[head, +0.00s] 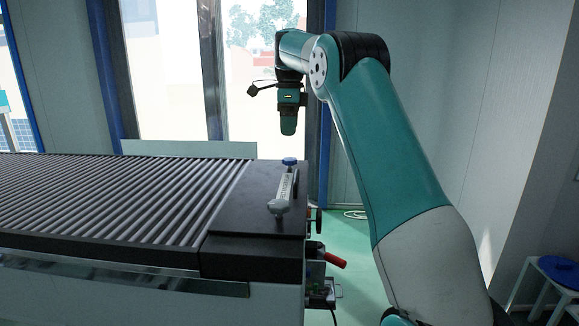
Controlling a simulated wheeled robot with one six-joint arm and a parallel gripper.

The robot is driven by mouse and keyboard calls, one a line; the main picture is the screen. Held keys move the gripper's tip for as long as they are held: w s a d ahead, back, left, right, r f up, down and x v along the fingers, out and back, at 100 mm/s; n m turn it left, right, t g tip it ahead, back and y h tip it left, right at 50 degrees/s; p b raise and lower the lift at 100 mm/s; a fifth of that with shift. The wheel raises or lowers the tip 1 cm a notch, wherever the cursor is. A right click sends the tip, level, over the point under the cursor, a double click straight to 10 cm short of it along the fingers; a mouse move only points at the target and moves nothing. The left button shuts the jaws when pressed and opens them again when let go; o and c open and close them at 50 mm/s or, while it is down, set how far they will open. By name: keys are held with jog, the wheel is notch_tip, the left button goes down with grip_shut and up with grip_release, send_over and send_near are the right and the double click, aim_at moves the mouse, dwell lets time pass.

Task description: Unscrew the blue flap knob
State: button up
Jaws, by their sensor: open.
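The blue flap knob (289,161) sits at the far end of a narrow labelled flap (284,190) on the dark end block of the panel fixture (240,212). My gripper (288,128) hangs pointing down above the knob, with a clear gap between them. It is small in the head view and its fingers are hard to make out; nothing shows held in it. A clear or whitish knob (277,207) sits at the near end of the flap.
A ribbed roller bed (110,198) stretches to the left of the end block. A red handle (331,259) sticks out from the fixture's right side. A stool with a blue seat (560,270) stands at the lower right. Green floor (345,240) is open between fixture and wall.

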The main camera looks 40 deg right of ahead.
aim_at(290, 159)
notch_tip(290, 159, down, 9)
jog(key=b, duration=0.7)
jog(key=shift+r, duration=0.15)
jog(key=shift+c, duration=0.2)
jog(key=c, duration=0.9)
